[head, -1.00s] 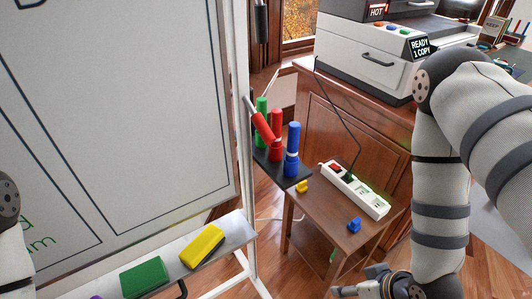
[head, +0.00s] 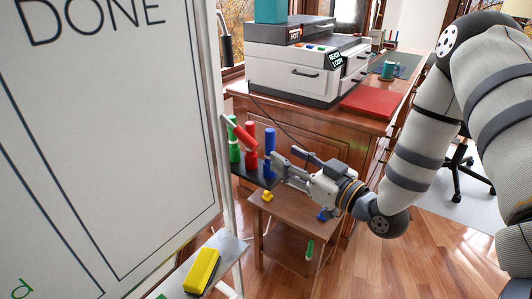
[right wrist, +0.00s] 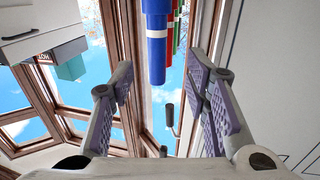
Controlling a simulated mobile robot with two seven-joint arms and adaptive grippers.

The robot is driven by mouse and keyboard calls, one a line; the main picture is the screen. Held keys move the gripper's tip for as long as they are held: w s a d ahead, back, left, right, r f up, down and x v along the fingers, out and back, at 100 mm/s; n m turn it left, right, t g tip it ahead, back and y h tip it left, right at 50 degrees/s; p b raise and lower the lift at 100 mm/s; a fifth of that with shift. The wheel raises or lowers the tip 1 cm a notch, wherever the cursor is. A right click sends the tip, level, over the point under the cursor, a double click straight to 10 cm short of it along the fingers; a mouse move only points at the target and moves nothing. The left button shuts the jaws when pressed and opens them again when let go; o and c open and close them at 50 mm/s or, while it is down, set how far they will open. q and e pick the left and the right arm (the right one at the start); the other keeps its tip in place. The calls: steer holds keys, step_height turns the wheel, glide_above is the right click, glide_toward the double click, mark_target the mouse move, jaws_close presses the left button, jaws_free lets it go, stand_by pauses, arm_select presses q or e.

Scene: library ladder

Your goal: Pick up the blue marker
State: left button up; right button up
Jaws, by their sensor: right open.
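The blue marker (head: 270,142) stands upright in the black holder (head: 243,174) fixed beside the whiteboard. A red marker (head: 251,140) and a green marker (head: 234,150) are in the holder left of it. My right gripper (head: 278,164) is open, with its fingers at the blue marker from the right; I cannot tell whether they touch it. In the right wrist view the blue marker (right wrist: 156,48) hangs into the picture from the top, ahead of and between the open fingers (right wrist: 160,78). My left gripper is out of view.
The whiteboard (head: 120,120) and its post stand close on the left, with a yellow eraser (head: 203,271) on the tray. A small side table (head: 285,215) below holds a yellow piece (head: 267,196) and a blue piece (head: 323,215). A printer (head: 305,65) sits on the cabinet behind.

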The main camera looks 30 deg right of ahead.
mark_target(273, 148)
steer(key=w, duration=0.7)
steer(key=shift+w+a+f+b, duration=0.1)
steer(key=shift+a+b, duration=0.3)
steer(key=c, duration=1)
